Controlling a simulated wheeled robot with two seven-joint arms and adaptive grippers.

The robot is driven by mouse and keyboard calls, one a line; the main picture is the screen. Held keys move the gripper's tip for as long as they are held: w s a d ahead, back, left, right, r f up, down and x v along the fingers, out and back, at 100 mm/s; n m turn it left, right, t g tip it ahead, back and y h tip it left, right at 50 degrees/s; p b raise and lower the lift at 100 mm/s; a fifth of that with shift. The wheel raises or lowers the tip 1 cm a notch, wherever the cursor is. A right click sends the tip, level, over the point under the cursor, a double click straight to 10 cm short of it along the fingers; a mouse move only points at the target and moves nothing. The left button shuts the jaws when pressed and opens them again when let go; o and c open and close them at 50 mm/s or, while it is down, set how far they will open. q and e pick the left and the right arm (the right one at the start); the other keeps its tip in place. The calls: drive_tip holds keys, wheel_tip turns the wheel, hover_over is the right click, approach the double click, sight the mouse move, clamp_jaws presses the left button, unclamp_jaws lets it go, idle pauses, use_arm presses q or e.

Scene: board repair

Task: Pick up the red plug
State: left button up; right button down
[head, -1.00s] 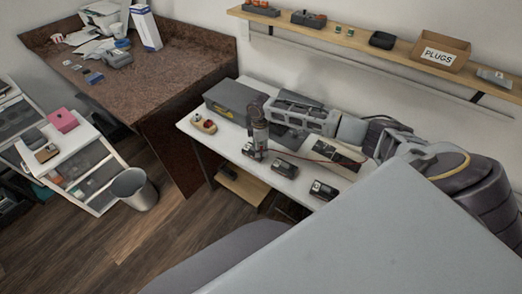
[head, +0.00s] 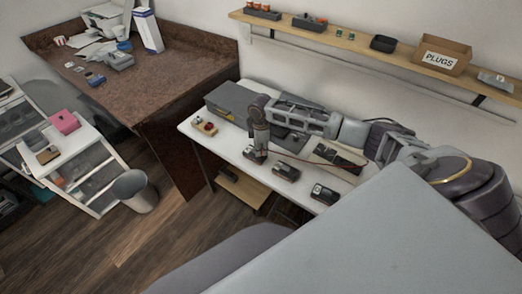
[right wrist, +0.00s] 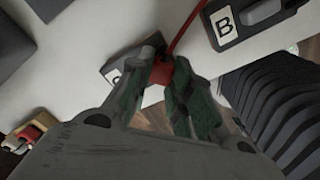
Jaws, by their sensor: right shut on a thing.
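The red plug (right wrist: 161,73) shows in the right wrist view between the green-padded fingertips of my right gripper (right wrist: 163,84). The gripper is shut on it, and the fingers hide its sides. A red cable (right wrist: 185,29) leads up from the plug. A dark block with a pale label (right wrist: 116,78) lies just beside and partly behind the fingers; I cannot tell whether the plug touches it. In the head view my right gripper (head: 258,158) points down at the white table's left part, and the plug itself is hidden there. My left gripper is not in view.
A dark block labelled B (right wrist: 232,22) sits close to the right. Another block (head: 323,193) stands near the front edge of the white table (head: 225,150). A grey box (head: 235,98) and a small tan holder (head: 204,128) are at the left. A PLUGS box (head: 440,57) sits on the shelf.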

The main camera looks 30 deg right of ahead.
wheel_tip(320, 180, up, 9)
drive_tip(key=shift+r, duration=0.2)
idle(0.3)
idle(0.5)
